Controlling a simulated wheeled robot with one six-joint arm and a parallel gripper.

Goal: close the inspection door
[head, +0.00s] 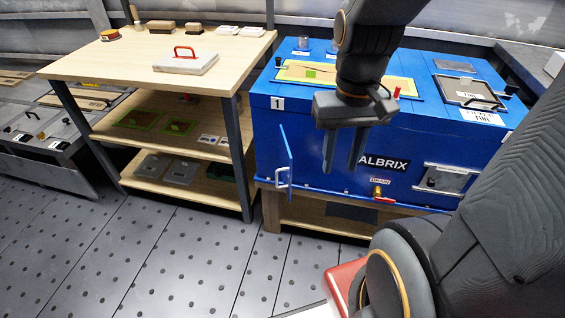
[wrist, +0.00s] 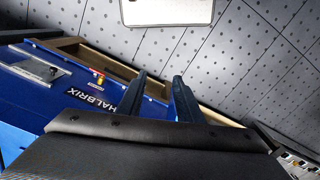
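A small blue door (head: 286,155) with a pale handle (head: 283,178) stands swung open at the left of the front face of a blue machine (head: 330,185). It juts outward from the face, seen nearly edge-on. I take it to be the inspection door. My gripper (head: 341,172) hangs pointing down in front of the machine, to the right of the door and apart from it. Its two fingers are spread with nothing between them. The fingers also show in the wrist view (wrist: 159,76). I cannot make out the door in the wrist view.
A red-handled drain valve (head: 380,195) and a silver panel (head: 448,180) are on the machine's front, right of my gripper. A wooden workbench (head: 120,60) with shelves stands to the left. The dotted floor (head: 190,250) in front is clear.

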